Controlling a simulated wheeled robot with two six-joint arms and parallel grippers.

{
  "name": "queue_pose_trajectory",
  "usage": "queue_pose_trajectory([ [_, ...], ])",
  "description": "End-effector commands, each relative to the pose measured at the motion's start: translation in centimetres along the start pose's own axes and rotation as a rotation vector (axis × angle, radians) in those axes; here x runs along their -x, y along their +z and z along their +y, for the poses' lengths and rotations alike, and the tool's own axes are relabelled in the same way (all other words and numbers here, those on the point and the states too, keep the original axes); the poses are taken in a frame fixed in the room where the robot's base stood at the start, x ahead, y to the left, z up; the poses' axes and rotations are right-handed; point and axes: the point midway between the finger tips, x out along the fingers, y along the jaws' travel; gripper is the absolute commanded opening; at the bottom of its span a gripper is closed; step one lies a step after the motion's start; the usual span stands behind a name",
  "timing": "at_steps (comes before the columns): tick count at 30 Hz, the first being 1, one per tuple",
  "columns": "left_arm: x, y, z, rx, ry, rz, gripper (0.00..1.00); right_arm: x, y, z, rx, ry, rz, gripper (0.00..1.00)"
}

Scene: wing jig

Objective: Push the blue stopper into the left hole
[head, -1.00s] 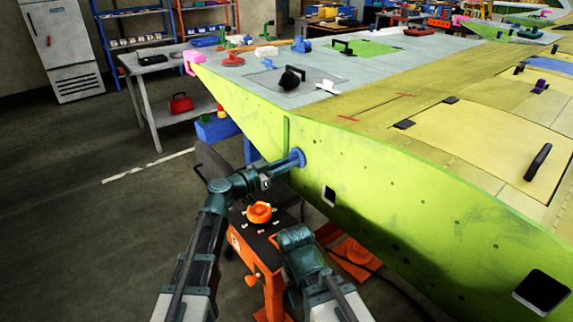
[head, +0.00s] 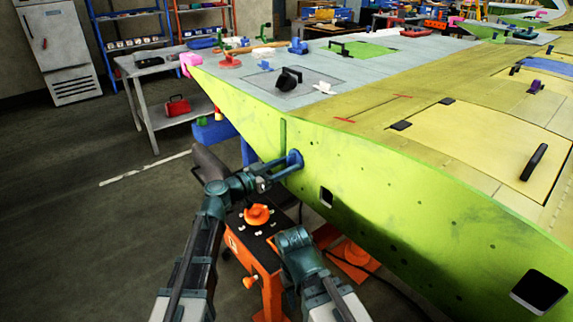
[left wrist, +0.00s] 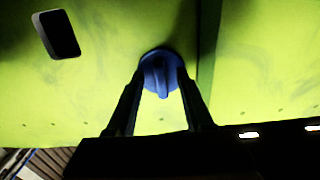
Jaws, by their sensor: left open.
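The blue stopper (head: 294,160) sits against the green side panel (head: 400,200) of the wing, near its left end. The hole under it is hidden, and I cannot tell how deep it sits. In the left wrist view, the stopper (left wrist: 160,72) shows a round blue flange and a raised grip. My left gripper (head: 286,167) is at the stopper. Its two dark fingers are open, one on each side of the grip, with a gap visible beside it.
A dark square opening (head: 326,197) is in the panel right of the stopper; another (head: 540,291) is at the lower right. An orange stand (head: 265,270) with an orange knob (head: 257,214) stands below my left arm. A grey workbench (head: 150,65) is at the back left.

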Motion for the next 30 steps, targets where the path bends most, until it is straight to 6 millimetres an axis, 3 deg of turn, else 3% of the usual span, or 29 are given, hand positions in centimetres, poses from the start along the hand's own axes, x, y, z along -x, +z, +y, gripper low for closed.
queue_pose_trajectory([
  [9, 7.1, 0.0, -0.1, 0.000, -0.011, 0.001, 0.52, 0.0, 0.0, 0.0, 0.000, 0.000, 0.000, 0.50],
  [15, 10.7, 0.0, -0.2, 0.001, -0.012, 0.001, 0.52, -0.1, 0.0, 0.0, 0.000, 0.000, 0.000, 0.50],
  [21, 12.7, 0.0, -0.3, 0.001, -0.011, 0.001, 0.52, -0.1, 0.0, 0.0, 0.000, 0.000, 0.000, 0.50],
  [30, 13.2, 0.0, -0.3, 0.001, -0.010, 0.001, 0.52, -0.1, 0.0, 0.0, 0.000, 0.000, 0.000, 0.50],
])
